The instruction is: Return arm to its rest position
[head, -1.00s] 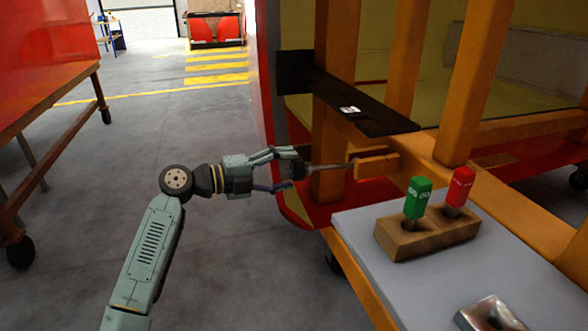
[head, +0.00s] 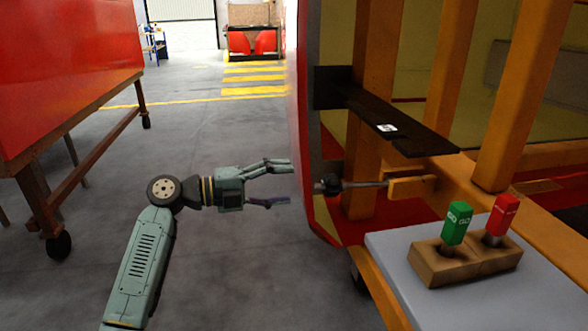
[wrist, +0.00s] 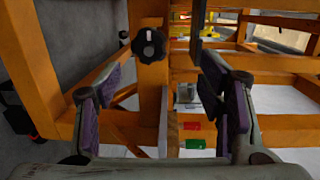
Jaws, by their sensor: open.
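My arm reaches in from the lower left of the head view, over the grey floor. My gripper (head: 287,183) is open and empty. Its fingers point right, toward a dark knob on a metal rod (head: 330,184) at the orange frame, with a gap between them. In the wrist view the open fingers (wrist: 160,110) flank the picture, and the black knob (wrist: 149,45) stands ahead of and above the space between them.
An orange frame (head: 505,110) with a black bracket (head: 400,127) stands at right. A grey shelf (head: 400,262) holds a wooden block (head: 465,263) with green (head: 457,222) and red (head: 502,214) handled tools. A red panel on a wheeled stand (head: 65,75) is at left. Floor between is clear.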

